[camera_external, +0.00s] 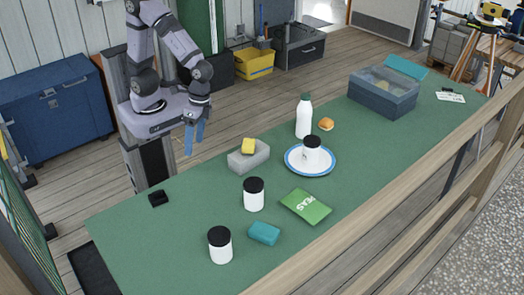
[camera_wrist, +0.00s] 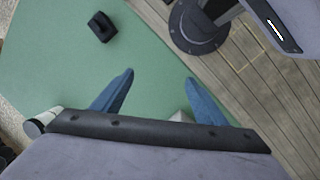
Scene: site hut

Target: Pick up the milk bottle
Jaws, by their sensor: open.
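The milk bottle (camera_external: 304,117) is white with a dark green cap and stands upright on the green table, behind a blue-rimmed plate. My gripper (camera_external: 194,140) hangs open and empty with blue fingers pointing down, near the table's back edge. It is well to the left of the bottle, with a grey block between them. In the wrist view my gripper (camera_wrist: 158,84) shows its two blue fingers spread apart over the green surface. The bottle cannot be made out for sure in the wrist view.
A white jar with a black lid (camera_external: 312,150) stands on the plate (camera_external: 291,167) before the bottle. A grey block (camera_external: 240,161) bears a yellow piece (camera_external: 248,146). A small bun (camera_external: 326,124) lies right of the bottle. A blue-grey bin (camera_external: 383,100) stands farther right.

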